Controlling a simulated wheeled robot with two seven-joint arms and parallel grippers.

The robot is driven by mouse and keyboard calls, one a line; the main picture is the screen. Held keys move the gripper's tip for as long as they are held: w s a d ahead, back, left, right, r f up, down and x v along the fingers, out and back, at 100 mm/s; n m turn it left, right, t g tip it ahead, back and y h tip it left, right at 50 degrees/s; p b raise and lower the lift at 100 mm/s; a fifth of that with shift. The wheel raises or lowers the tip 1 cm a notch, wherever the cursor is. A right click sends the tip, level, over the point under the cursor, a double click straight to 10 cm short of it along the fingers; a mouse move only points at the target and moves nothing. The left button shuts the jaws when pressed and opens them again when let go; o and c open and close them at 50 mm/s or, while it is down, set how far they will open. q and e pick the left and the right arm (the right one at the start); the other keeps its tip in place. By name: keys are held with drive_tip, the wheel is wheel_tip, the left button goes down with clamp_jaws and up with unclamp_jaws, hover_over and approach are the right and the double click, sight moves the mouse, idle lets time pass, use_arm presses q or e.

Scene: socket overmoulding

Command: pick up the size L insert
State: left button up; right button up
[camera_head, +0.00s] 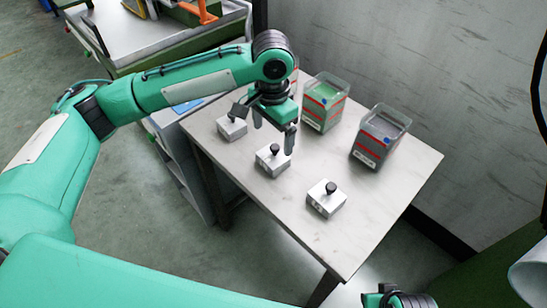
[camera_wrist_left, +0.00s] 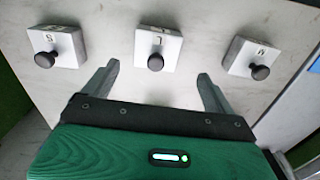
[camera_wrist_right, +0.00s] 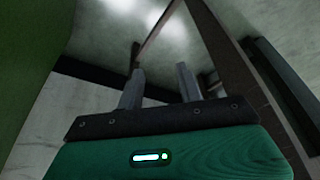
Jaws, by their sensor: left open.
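Three light grey insert blocks with black knobs stand in a row on the table: a left one (camera_head: 232,130), a middle one (camera_head: 270,166) and a right one (camera_head: 324,204). My left gripper (camera_head: 274,130) is open and empty above the table by the middle block. In the left wrist view the middle block (camera_wrist_left: 171,52) lies ahead, between the lines of the two fingers (camera_wrist_left: 158,80). My right gripper (camera_wrist_right: 160,75) is open and empty, away from the blocks.
Two clear bins with red stripes, one green inside (camera_head: 322,108) and one grey (camera_head: 377,140), stand at the table's back. Another is mostly hidden behind my left arm. The table (camera_head: 275,204) is bare around the blocks. A wall (camera_head: 430,70) rises behind.

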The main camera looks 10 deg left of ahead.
sight(273, 147)
use_arm(q)
wheel_tip(273, 147, down, 2)
drive_tip(key=shift+f, duration=0.15)
drive_tip(key=shift+s+d+f+b, duration=0.1)
drive_tip(key=shift+f+b, duration=0.1)
drive_tip(key=shift+f, duration=0.7)
drive_tip(key=shift+s+a+f+b, duration=0.1)
drive_tip(key=shift+f+b, duration=0.15)
drive_tip(key=shift+f, duration=0.7)
drive_tip(key=shift+s+d+f+b, duration=0.1)
drive_tip(key=shift+f+b, duration=0.1)
drive_tip(key=shift+f, duration=0.7)
drive_tip(key=shift+r, duration=0.1)
drive_tip(key=c, duration=1.5)
use_arm(e)
drive_tip(key=v, duration=0.3)
drive_tip(key=shift+w+r, duration=0.15)
